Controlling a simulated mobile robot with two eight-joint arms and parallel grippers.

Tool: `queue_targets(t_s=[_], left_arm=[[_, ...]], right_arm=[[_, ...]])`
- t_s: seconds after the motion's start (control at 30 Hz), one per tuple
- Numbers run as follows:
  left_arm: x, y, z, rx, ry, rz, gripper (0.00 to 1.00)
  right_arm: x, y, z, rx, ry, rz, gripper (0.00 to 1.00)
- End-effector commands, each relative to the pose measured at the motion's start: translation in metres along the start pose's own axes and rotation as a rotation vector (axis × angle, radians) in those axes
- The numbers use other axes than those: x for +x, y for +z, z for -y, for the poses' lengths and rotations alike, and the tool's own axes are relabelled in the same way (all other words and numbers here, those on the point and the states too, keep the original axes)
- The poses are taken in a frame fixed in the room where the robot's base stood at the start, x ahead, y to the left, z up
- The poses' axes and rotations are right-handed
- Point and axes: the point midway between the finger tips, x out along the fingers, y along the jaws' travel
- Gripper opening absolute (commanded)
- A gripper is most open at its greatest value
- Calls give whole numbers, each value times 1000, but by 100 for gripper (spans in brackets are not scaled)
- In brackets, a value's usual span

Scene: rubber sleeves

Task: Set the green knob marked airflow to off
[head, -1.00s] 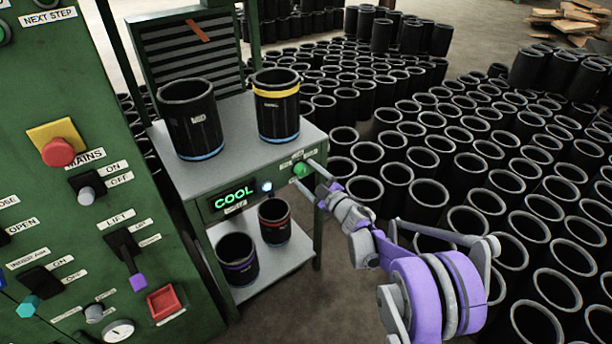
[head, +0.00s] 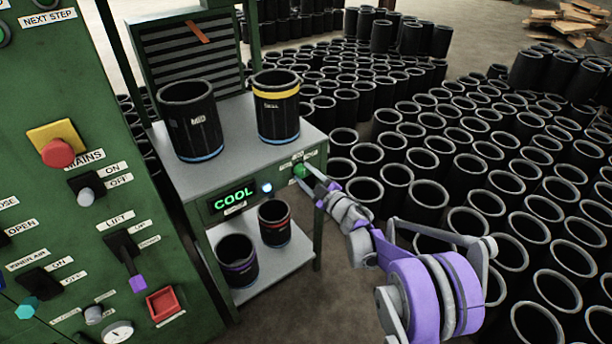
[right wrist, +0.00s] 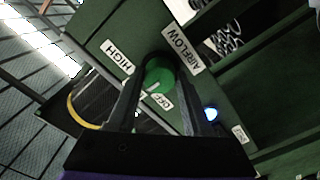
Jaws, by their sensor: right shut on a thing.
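The green airflow knob (head: 299,170) is on the front panel of the grey-topped cooling stand, right of the lit COOL display. In the right wrist view the knob (right wrist: 158,76) sits between the two dark fingers of my right gripper (right wrist: 158,80). The AIRFLOW label (right wrist: 183,51) is above right of it, the HIGH label (right wrist: 117,61) is to its left and the OFF label (right wrist: 161,101) is below it. A short pale mark shows on the knob's lower part; its exact setting is hard to tell. In the head view my right gripper (head: 310,178) is shut on the knob. My left gripper is out of view.
Two black sleeves (head: 192,125) stand on the grey stand top (head: 238,135), and two more on its lower shelf (head: 285,268). A green control panel (head: 60,190) fills the left. Many black sleeves crowd the floor at right. A blue-white lamp (head: 267,188) is left of the knob.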

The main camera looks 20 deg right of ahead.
Motion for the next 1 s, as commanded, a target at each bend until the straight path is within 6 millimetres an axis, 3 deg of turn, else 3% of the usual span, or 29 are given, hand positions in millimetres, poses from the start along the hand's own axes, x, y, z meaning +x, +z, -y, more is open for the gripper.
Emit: queue_targets(t_s=[0.27,1.0], left_arm=[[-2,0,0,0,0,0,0],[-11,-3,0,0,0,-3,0]], right_arm=[[0,0,0,-93,0,0,0],[0,0,0,-663,0,0,0]])
